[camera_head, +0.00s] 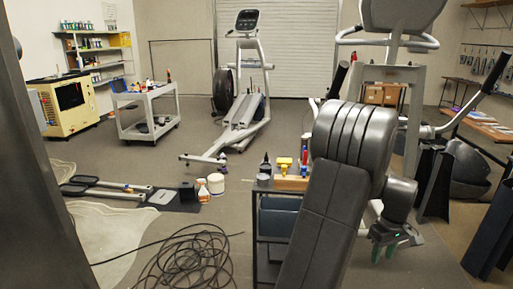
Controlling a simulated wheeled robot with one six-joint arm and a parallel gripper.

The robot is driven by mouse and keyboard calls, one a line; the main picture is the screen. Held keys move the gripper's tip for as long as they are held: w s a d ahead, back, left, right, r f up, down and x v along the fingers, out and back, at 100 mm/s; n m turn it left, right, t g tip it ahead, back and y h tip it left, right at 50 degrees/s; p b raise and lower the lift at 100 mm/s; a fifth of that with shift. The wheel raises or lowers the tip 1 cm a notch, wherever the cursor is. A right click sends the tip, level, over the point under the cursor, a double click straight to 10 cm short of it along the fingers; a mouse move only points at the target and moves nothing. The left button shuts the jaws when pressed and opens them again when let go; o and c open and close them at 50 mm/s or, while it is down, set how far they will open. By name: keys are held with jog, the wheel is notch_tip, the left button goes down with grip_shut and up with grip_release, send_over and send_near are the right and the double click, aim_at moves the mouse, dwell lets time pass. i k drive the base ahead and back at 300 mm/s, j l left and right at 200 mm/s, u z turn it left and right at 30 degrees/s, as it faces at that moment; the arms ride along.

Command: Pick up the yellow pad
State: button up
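A small yellow object (284,162), the likeliest match for the yellow pad, sits on top of the near dark-framed cart, left of my arm. It is too small to tell its exact shape. My gripper (384,252) hangs pointing down at the lower right, on the far side of my large grey arm link. Its green fingertips show a gap between them, and nothing shows between them. The gripper is to the right of and lower in the picture than the yellow object, apart from it. My arm hides the cart's right part.
On the cart (262,186) are a dark bottle (265,164), a wooden block (291,183) and red and blue items. A cable coil (190,262) lies on the floor at front. An elliptical machine (240,110) stands behind. A white tub (216,183) is left of the cart.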

aim_at(287, 161)
jog(key=i+j+u, duration=0.55)
jog(key=i+u, duration=0.15)
jog(key=i, duration=0.25)
jog(key=i+j+u, duration=0.1)
jog(key=i+u, duration=0.3)
jog(key=i+z, duration=0.45)
jog(key=i+j+z, duration=0.1)
jog(key=i+z, duration=0.3)
jog(key=i, duration=0.25)
jog(key=i+j+z, duration=0.3)
jog(key=i+z, duration=0.15)
jog(key=i+l+z, duration=0.1)
jog(key=i+z, duration=0.2)
jog(key=i, duration=0.15)
jog(key=i+z, duration=0.25)
jog(key=i, duration=0.2)
